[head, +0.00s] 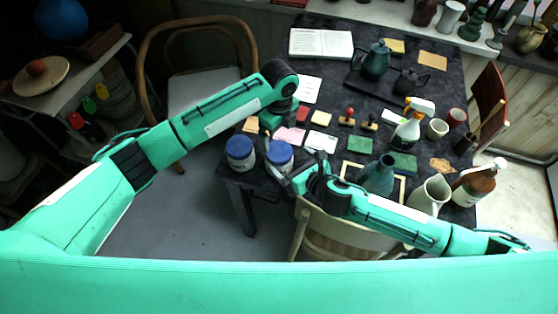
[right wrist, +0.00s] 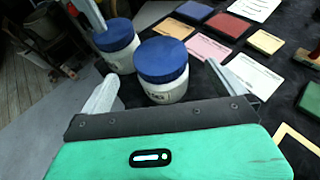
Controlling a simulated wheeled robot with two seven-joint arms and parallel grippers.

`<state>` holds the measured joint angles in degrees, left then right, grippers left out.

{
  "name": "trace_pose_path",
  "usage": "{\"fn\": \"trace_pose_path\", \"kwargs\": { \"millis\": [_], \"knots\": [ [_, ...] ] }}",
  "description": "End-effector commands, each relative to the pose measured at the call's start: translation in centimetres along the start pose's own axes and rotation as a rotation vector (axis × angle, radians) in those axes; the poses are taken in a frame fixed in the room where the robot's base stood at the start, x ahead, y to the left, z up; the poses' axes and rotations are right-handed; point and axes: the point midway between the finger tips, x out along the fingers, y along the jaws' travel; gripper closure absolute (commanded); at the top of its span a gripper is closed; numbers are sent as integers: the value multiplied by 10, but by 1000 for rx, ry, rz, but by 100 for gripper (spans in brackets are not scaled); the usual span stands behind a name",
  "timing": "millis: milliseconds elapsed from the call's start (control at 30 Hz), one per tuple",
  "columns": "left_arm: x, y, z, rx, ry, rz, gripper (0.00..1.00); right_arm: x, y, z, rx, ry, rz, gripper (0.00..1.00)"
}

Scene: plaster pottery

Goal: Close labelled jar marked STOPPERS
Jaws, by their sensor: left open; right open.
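Two white jars with blue lids stand at the table's near left edge, a left jar (head: 240,154) and a right jar (head: 280,158). Both also show in the right wrist view, the left jar (right wrist: 118,45) behind the right jar (right wrist: 163,72). Each lid sits on its jar; how tightly I cannot tell. Their labels are too small to read, so I cannot tell which says STOPPERS. My right gripper (right wrist: 166,86) is open, its fingers either side of the right jar in its wrist view, apparently not touching. My left gripper (head: 268,130) is open above and behind the jars.
Pink and cream cards (head: 290,137), stamps (head: 348,117) and green blocks (head: 358,145) lie right of the jars. A teal vase (head: 379,176), a white pitcher (head: 430,194) and bottles crowd the right side. A chair (head: 205,85) stands behind my left arm.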

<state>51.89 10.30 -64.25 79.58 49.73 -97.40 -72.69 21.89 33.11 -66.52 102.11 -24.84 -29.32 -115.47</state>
Motion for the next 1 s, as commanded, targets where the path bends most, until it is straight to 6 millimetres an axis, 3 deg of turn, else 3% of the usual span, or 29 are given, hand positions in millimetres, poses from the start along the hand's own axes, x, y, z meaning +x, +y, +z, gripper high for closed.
{"fn": "trace_pose_path", "kwargs": {
  "millis": [233,600,1000],
  "knots": [
    [0,0,0,0,0,0,5,19,2,-48,4,4,-1,0],
    [0,0,0,0,0,0,5,79,1,-46,1,1,-2,0],
    [0,0,0,0,0,0,5,94,1,-46,1,0,0,0]
  ]
}}
